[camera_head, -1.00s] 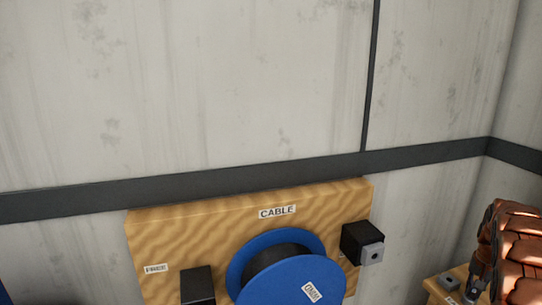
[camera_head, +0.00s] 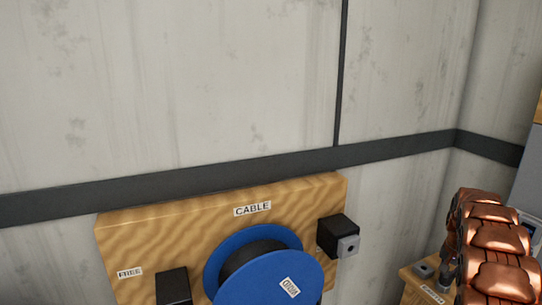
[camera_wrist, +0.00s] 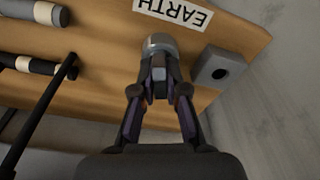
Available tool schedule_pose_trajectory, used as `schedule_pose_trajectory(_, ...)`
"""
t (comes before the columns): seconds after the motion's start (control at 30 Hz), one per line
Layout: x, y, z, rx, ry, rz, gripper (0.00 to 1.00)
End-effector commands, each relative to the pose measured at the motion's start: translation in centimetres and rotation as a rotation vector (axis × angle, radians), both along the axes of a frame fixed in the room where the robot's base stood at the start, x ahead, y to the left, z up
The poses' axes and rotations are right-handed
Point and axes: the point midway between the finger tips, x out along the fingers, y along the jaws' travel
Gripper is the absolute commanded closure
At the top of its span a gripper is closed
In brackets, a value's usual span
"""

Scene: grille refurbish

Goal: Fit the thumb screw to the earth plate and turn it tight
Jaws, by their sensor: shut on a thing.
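In the wrist view my gripper (camera_wrist: 159,78) is shut on a grey rounded piece, which I take to be the thumb screw (camera_wrist: 160,42). The piece is at the edge of a wooden board (camera_wrist: 110,45) with an EARTH label (camera_wrist: 172,12). A grey block with a dark round hole (camera_wrist: 220,68) is on the board just right of my fingertips. I cannot tell whether the screw touches anything; its far end is hidden. In the head view my gripper (camera_head: 447,274) is small at the lower right, beside the grey block (camera_head: 424,270).
A wooden CABLE board (camera_head: 150,235) with a blue reel (camera_head: 270,285) and two black blocks is left of my arm in the head view. The wrist view shows dark rods (camera_wrist: 40,110) at left and a grey wall (camera_wrist: 285,90) at right.

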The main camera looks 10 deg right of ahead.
Motion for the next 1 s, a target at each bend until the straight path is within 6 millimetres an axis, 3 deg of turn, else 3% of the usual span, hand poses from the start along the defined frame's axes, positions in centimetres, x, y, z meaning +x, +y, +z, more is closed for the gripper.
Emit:
schedule_pose_trajectory(0.03, -0.14, 0.29, -0.74, 0.008, 0.01, -0.03, 1.0)
schedule_pose_trajectory(0.53, -0.09, 0.23, -0.7, 0.006, 0.009, -0.304, 1.0)
schedule_pose_trajectory(1.0, -0.12, 0.25, -0.61, 0.006, 0.011, -0.341, 1.0)
